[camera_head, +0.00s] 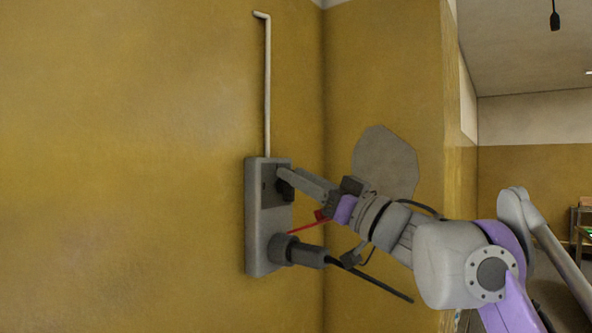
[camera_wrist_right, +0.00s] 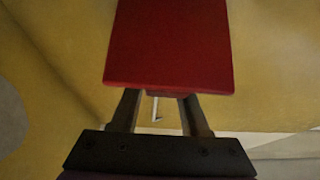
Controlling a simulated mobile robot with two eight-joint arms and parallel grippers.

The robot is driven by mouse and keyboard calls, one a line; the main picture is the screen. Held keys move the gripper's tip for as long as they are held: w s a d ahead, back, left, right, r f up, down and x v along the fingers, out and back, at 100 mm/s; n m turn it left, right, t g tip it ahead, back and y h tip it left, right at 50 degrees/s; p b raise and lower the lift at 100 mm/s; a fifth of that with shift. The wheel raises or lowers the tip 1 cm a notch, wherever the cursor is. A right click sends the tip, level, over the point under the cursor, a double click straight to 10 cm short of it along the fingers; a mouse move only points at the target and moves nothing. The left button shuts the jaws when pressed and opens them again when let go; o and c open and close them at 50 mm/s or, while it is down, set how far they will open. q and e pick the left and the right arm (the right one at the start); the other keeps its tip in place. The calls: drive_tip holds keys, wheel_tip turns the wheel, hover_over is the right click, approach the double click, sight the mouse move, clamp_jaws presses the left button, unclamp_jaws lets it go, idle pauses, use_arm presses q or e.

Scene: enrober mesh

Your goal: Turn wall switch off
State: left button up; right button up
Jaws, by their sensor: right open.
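A grey wall switch box (camera_head: 256,232) is fixed to the yellow wall. It has a darker plate at its upper part and a round plug-like fitting (camera_head: 300,252) low on its front. My right gripper (camera_head: 284,178) reaches in from the right, its fingers at the box's upper front; I cannot tell if they touch. A thin red bar (camera_head: 305,227) runs between the box and my wrist, under the fingers. In the right wrist view a red block (camera_wrist_right: 168,45) hides the fingertips of the right gripper (camera_wrist_right: 158,108), whose fingers stand apart. My left gripper is out of view.
A pale conduit (camera_head: 267,90) rises from the box up the wall. A black cable (camera_head: 370,280) hangs out from the plug fitting, below my right arm. A wall corner stands close to the right of the box. The wall left of the box is clear.

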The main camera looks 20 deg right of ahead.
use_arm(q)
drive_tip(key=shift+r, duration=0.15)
use_arm(e)
drive_tip(key=shift+w+a+r, duration=0.2)
drive_tip(key=shift+w+a, duration=0.1)
drive_tip(key=shift+c, duration=0.2)
clamp_jaws()
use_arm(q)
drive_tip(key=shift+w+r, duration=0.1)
